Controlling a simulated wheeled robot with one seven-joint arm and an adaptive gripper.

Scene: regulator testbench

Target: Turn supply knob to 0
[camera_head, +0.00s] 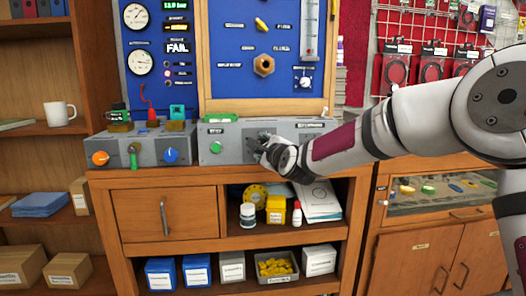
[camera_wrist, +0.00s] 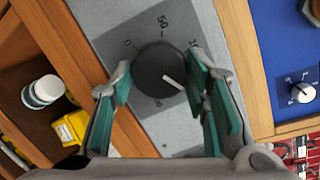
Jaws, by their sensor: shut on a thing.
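A round dark knob (camera_wrist: 158,70) sits on a grey panel (camera_wrist: 100,18) in the wrist view. Its white pointer line points down and to the right. Scale marks are printed around it: a 0 at upper left, 50 at the top and a partly hidden mark at upper right. My gripper (camera_wrist: 160,76) is shut on the knob, with one teal-padded finger on each side. In the head view my gripper (camera_head: 270,148) is at the front of the grey control box (camera_head: 232,155) and hides most of the knob. I cannot read the knob's name label.
A green button (camera_head: 216,147) is left of my gripper. Another box with an orange knob (camera_head: 100,158) and a blue knob (camera_head: 170,155) stands further left. A blue panel (camera_head: 228,47) with gauges and a "FAIL" display rises behind. Shelves with bottles and boxes lie below.

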